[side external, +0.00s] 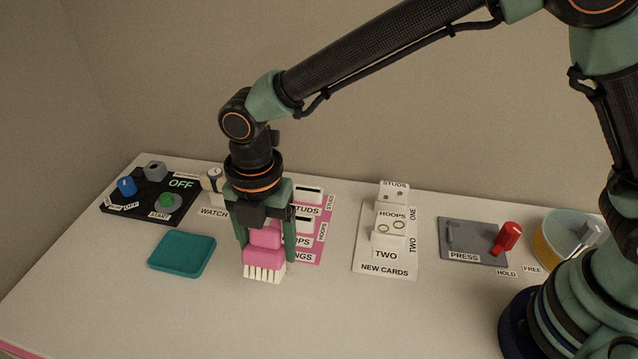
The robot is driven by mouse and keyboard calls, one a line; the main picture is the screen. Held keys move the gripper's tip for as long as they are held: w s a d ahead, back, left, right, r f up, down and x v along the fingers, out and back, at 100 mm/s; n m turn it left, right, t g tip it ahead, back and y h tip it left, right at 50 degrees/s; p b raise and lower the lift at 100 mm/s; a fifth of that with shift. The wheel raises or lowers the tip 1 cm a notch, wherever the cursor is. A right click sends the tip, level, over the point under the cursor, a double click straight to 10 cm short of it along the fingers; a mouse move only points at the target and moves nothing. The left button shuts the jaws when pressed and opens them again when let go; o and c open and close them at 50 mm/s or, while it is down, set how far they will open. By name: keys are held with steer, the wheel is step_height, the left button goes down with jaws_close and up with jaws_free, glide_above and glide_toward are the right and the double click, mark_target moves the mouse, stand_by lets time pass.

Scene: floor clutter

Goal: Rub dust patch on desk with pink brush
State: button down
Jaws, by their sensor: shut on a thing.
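My gripper (265,235) points down over the desk (340,315) and is shut on the pink brush (263,250). The brush has a pink body and pale bristles on its lower side, which face the desk. The bristles are at or close to the desk surface; I cannot tell whether they touch it. I cannot make out a dust patch on the desk; it may be hidden under the brush or too faint to see.
A teal tray (182,254) lies left of the brush. Behind stand a black control panel (120,205), a watch (212,182), a pink slotted board (318,252), a card stand (368,262), a grey press plate (470,238) and a round yellow-sided container (548,250). The front desk is clear.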

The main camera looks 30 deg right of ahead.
steer(key=w+d+r+m+g, duration=0.1)
steer(key=d+r+m, duration=0.3)
steer(key=d+m, duration=0.85)
steer(key=d+r+m+g, duration=0.1)
steer(key=d+r+m, duration=0.3)
steer(key=d+m, duration=0.85)
steer(key=a+f+n+g+h, duration=0.1)
steer(key=a+f+n, duration=0.15)
steer(key=a, duration=0.85)
steer(key=a+f+n+h, duration=0.2)
steer(key=a+n, duration=0.2)
steer(key=a, duration=0.6)
steer(key=shift+n, duration=0.25)
steer(key=shift+f, duration=2.25)
